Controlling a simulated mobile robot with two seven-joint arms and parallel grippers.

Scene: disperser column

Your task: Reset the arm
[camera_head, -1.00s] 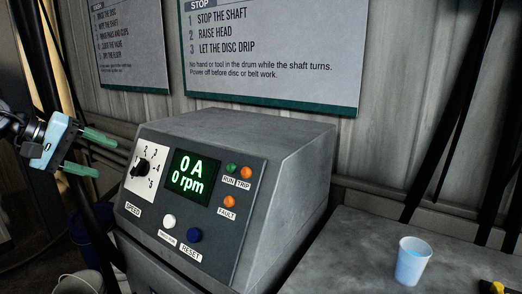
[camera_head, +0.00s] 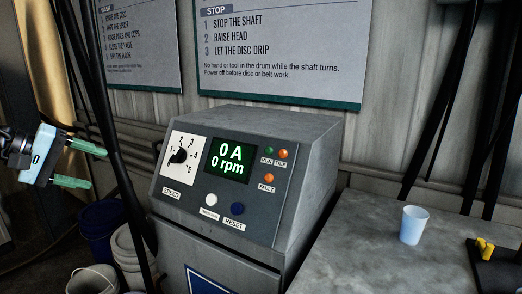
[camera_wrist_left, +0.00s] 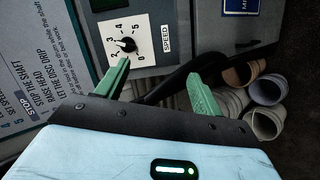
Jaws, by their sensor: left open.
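My left gripper (camera_head: 88,166) is at the left edge of the head view, open, with its two green fingers apart and nothing between them. It is left of the grey control box and apart from it. In the left wrist view the green fingers (camera_wrist_left: 162,88) are spread, and the speed dial (camera_wrist_left: 126,44) shows beyond the left one. My right gripper is not in view. The control box (camera_head: 310,165) has a black speed knob (camera_head: 179,156), a display (camera_head: 230,160) reading 0 A and 0 rpm, a white button (camera_head: 212,200) and a blue reset button (camera_head: 238,209).
A pale blue cup (camera_head: 414,226) stands on the grey bench top (camera_head: 352,250) at the right, near a black and yellow item (camera_head: 485,249). Buckets (camera_head: 95,280) stand on the floor at lower left. Dark cables (camera_head: 117,160) hang between my gripper and the box. Signs (camera_head: 280,60) hang behind.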

